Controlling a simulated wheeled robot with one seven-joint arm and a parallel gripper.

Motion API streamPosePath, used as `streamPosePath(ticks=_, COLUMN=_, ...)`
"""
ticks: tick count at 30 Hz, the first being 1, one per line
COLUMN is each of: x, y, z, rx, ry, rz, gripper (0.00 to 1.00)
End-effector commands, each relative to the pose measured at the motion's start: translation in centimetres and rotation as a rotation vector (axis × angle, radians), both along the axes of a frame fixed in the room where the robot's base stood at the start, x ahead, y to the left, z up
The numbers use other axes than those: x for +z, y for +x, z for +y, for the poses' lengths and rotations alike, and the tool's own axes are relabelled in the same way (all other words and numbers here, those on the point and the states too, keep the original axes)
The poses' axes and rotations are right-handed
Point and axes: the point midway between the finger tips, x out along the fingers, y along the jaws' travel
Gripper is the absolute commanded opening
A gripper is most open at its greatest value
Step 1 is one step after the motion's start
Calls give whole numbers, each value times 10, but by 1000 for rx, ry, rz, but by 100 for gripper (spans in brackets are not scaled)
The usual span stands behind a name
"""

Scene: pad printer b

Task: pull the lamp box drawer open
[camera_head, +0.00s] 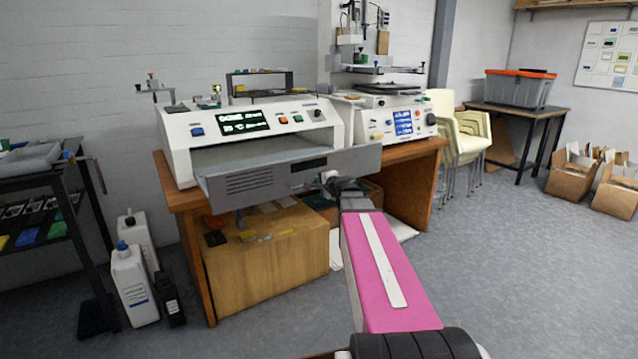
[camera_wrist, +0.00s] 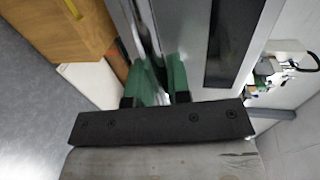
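The lamp box is the white machine (camera_head: 250,125) with buttons and a green-lit display, on the wooden table at the left. Its drawer has a wide grey front panel (camera_head: 250,182) with vent slots and a dark recess. The panel stands out in front of the machine, with a grey surface visible behind it, so the drawer is at least partly open. My gripper (camera_head: 328,180) is at the panel's lower middle. In the wrist view, the green fingers (camera_wrist: 160,78) lie on both sides of a thin metal part (camera_wrist: 146,30) along the front and appear shut on it; the contact is partly hidden.
A second white machine (camera_head: 395,118) stands to the right on the same table (camera_head: 408,160). A wooden box (camera_head: 265,265) sits below the drawer. White bottles (camera_head: 133,285) and a dark cart (camera_head: 88,235) are at the left. The floor (camera_head: 520,270) at right is clear.

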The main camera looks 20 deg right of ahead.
Motion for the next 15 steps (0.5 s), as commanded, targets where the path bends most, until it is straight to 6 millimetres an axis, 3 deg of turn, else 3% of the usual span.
streamPosePath(ticks=1, x=0, y=0, z=0, rx=0, ry=0, rz=0, gripper=33)
streamPosePath(ticks=2, x=0, y=0, z=0, rx=0, ry=0, rz=0, gripper=41)
streamPosePath(ticks=15, x=1, y=-7, z=-2, rx=-1, ry=0, rz=0, gripper=41)
